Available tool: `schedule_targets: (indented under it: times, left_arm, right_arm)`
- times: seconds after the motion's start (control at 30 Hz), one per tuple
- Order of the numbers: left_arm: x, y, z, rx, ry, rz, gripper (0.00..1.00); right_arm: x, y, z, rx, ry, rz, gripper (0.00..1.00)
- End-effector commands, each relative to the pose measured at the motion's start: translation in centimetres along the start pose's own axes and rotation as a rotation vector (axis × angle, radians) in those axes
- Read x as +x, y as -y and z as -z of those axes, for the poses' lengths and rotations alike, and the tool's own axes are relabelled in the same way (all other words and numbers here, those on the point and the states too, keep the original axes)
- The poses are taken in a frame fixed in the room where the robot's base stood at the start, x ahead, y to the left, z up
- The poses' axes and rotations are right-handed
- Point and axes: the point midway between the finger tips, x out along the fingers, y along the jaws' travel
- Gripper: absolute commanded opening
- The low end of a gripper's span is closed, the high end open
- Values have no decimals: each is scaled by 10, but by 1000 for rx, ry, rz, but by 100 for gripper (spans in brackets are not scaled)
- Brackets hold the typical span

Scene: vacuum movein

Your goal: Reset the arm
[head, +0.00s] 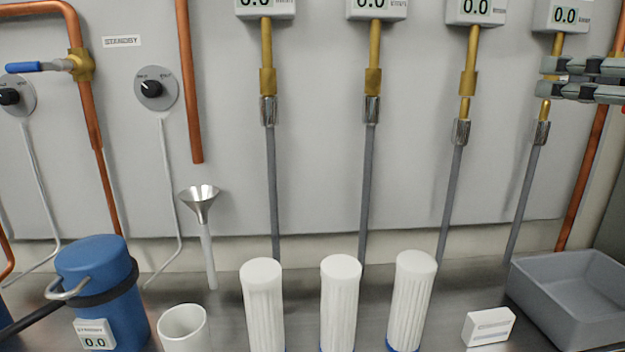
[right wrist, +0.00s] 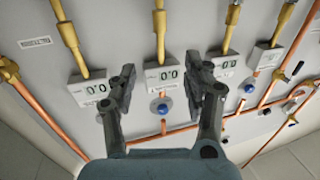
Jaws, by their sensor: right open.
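My right gripper (head: 545,78) comes in from the right edge of the head view, high up in front of the grey wall panel. It is near the rightmost brass fitting, below the rightmost display box. In the right wrist view its two dark fingers (right wrist: 160,88) stand apart with nothing between them, with the panel and its displays behind. I cannot tell whether the gripper touches the fitting. My left gripper is in neither view.
Several grey hoses hang from brass fittings (head: 373,82). Below stand a blue vessel (head: 98,262), a white cup (head: 183,328), ribbed white cylinders (head: 340,300), a small white box (head: 488,326) and a grey bin (head: 545,306). A metal funnel (head: 200,203) and copper pipes (head: 189,85) are at left.

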Motion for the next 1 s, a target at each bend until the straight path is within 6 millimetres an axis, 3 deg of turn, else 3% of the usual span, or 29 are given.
schedule_targets:
  times: [0.27,0.47,0.57,0.77,0.9,1.0]
  left_arm:
    - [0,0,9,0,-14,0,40]
    - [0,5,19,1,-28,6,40]
    - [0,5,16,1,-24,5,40]
    - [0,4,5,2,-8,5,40]
    - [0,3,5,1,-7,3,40]
    - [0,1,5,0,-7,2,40]
  right_arm:
    - [-6,-8,-32,5,46,-88,50]
    - [-16,-16,-72,5,123,-187,50]
    - [-27,-18,-101,6,190,-250,50]
    - [-65,-11,-181,10,416,-380,50]
    - [-111,13,-249,21,668,-437,50]
    - [-146,38,-287,32,845,-436,50]
